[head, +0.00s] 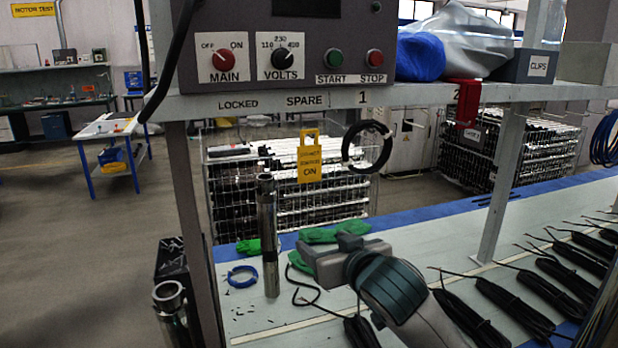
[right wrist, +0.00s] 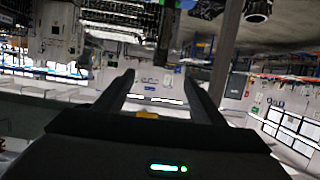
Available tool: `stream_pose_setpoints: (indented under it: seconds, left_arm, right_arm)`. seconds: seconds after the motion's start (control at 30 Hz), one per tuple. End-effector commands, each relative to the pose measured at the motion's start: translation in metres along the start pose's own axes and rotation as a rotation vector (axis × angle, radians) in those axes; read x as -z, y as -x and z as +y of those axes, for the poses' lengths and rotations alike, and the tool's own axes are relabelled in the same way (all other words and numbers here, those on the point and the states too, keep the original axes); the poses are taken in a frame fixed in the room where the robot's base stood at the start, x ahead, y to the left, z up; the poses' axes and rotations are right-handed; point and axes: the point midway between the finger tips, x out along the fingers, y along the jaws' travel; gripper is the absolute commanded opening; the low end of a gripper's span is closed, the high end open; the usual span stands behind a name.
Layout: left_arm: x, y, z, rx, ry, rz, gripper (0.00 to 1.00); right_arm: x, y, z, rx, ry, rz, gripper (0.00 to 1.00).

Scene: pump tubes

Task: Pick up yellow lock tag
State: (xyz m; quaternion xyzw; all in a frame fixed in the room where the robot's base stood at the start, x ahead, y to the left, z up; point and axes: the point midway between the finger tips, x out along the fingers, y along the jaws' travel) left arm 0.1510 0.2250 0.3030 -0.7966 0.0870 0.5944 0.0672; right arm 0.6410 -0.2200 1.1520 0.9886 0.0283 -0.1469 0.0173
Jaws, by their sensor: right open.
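The yellow lock tag (head: 309,163) hangs upright by its shackle below the shelf edge, under the SPARE label, in the head view. Its face has black lettering ending in "ON". My left gripper is not in view.
A black cable loop (head: 367,147) hangs right of the tag, and a red tag (head: 467,103) farther right. A metal pump tube (head: 268,235) stands left of my right gripper. Green gloves (head: 333,233) and a blue coil (head: 242,277) lie on the bench. The control box (head: 276,45) is above.

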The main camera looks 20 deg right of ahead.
Motion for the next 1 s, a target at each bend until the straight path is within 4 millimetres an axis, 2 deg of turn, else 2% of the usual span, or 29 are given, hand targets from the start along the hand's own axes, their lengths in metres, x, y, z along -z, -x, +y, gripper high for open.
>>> stream_pose_setpoints:
  seconds: [0.03,0.2,0.3,0.4,0.57,1.0]
  left_arm:
    - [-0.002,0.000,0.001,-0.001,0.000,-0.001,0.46]
    - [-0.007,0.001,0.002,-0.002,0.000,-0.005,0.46]
    - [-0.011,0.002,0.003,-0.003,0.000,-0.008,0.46]
    - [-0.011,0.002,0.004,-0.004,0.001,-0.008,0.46]
    - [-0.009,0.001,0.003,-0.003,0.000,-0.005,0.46]
    - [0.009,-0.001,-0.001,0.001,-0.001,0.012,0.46]
  right_arm:
    - [0.028,0.007,0.003,-0.005,0.001,0.048,0.64]
    - [0.101,0.032,0.008,-0.014,-0.011,0.174,0.64]
    - [0.132,0.047,0.010,-0.018,-0.019,0.231,0.64]
    - [0.153,0.058,0.012,-0.022,-0.024,0.270,0.64]
    - [0.166,0.065,0.013,-0.023,-0.029,0.294,0.64]
    - [0.168,0.062,0.013,-0.023,-0.030,0.294,0.64]
